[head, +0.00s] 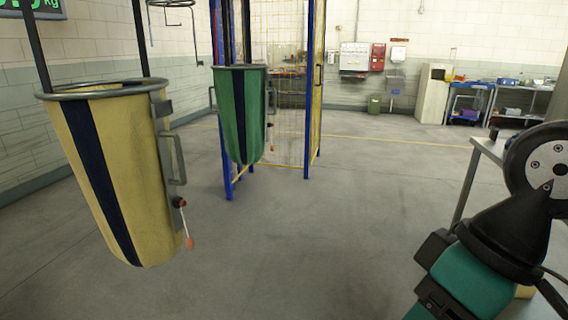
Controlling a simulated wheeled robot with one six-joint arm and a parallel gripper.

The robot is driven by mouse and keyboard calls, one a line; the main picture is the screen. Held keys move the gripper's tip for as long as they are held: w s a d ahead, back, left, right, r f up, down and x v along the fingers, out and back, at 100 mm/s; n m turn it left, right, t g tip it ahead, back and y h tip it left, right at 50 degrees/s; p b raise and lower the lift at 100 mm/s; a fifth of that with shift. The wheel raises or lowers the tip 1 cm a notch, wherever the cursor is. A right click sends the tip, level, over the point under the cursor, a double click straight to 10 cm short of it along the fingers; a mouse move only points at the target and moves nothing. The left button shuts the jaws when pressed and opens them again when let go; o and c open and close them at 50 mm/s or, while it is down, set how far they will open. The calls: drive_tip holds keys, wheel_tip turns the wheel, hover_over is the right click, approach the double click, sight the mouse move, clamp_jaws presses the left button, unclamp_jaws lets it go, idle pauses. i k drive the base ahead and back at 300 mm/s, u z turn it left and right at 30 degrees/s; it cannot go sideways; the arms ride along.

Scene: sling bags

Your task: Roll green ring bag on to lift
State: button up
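The green ring bag (242,115) hangs from dark straps in the middle left of the head view. It is green with a dark blue stripe, a grey metal ring at its top and a handle on its right side. Behind it stands the lift (313,95), a blue-posted frame with yellow mesh and yellow bottom edges. The bag hangs in front of the frame's left part; I cannot tell whether any of it is inside. My arm shows at the lower right, well away from the bag. My gripper's fingers are not visible.
A yellow ring bag (120,170) with a dark stripe, side handle and red-tipped lever hangs close at left. An empty ring hanger (172,4) is at the top. A table (488,150) stands at right, near my arm. The middle floor is clear.

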sight(240, 90)
drive_tip(key=z, duration=0.35)
drive_tip(key=i, duration=4)
drive_tip(key=u, duration=0.45)
drive_tip(key=i, duration=1)
drive_tip(key=u, duration=0.15)
